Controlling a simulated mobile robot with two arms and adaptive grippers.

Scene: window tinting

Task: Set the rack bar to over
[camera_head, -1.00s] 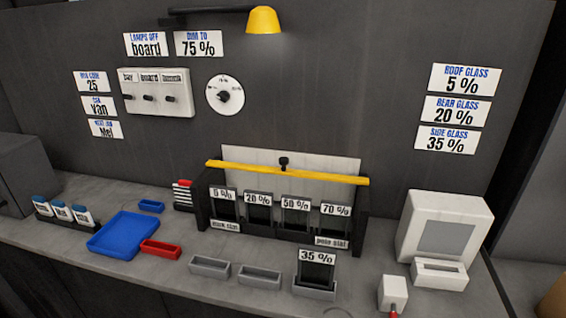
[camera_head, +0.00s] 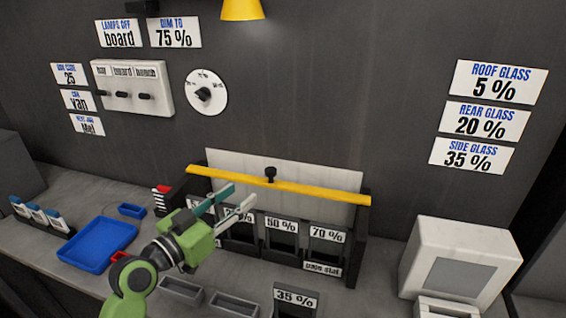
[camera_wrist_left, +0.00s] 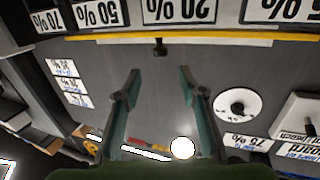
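The rack bar (camera_head: 310,193) is a long yellow bar across the upper front of the black rack, with a small black knob (camera_head: 270,173) at its middle. It also shows in the left wrist view (camera_wrist_left: 220,38), with the knob (camera_wrist_left: 160,47) beyond my fingertips. My left gripper (camera_head: 240,197) is open and empty, in front of the rack's left part, near the bar and apart from the knob. The open fingers also show in the left wrist view (camera_wrist_left: 159,75). My right gripper is not in view.
The rack (camera_head: 362,240) holds tint cards, including 50 % (camera_head: 281,226) and 70 % (camera_head: 327,235). A 35 % card (camera_head: 296,300) stands in front. A blue tray (camera_head: 88,244) is at left, a white machine (camera_head: 462,262) at right. Switches (camera_head: 122,95) and a dial (camera_head: 206,92) are on the wall.

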